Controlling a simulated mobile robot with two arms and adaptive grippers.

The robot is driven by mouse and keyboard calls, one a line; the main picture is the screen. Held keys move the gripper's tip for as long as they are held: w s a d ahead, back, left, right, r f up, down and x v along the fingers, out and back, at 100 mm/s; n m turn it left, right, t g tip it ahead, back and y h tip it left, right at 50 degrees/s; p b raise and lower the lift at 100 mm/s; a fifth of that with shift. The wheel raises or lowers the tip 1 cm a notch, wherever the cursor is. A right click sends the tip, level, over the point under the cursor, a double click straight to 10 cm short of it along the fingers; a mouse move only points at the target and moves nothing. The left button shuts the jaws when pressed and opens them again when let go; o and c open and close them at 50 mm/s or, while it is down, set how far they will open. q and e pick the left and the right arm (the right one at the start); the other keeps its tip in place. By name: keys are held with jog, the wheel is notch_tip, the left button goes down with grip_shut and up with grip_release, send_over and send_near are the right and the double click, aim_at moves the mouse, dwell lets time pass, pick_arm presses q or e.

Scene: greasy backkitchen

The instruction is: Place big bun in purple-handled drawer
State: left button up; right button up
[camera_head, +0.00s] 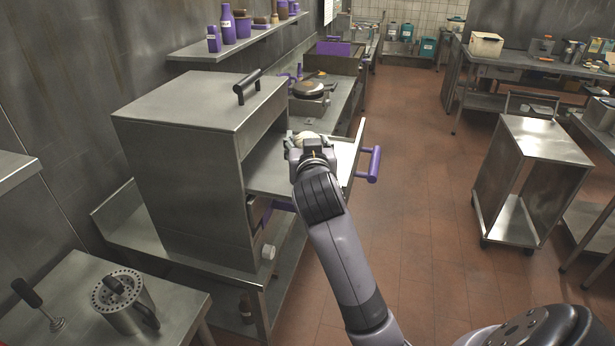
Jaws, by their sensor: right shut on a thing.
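My right gripper (308,144) is over the open drawer (268,172) of the steel cabinet, pointing away from me. It is shut on the big bun (304,135), of which only a small pale part shows; my gripper hides the rest. The drawer is pulled out to the right, and its purple handle (374,164) is on its outer front, to the right of my gripper. I cannot tell whether the bun touches the drawer's bottom. My left gripper is not in view.
The steel cabinet (185,165) has a black handle on its top. A hot plate with a pan (309,89) stands behind the drawer. A metal canister (124,298) stands on the near left counter. A steel cart (533,150) is at the right; the tiled floor between is clear.

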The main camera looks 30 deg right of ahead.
notch_tip(320, 180, down, 6)
jog(key=shift+r, duration=0.2)
notch_tip(320, 180, down, 4)
jog(key=shift+f+p, duration=0.1)
jog(key=shift+p, duration=0.2)
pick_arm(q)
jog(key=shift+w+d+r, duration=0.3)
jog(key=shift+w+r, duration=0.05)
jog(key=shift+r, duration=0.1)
pick_arm(e)
jog(key=shift+f, duration=0.1)
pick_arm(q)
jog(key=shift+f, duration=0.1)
pick_arm(e)
jog(key=shift+f, duration=0.1)
jog(key=o, duration=0.9)
jog(key=shift+c, duration=0.2)
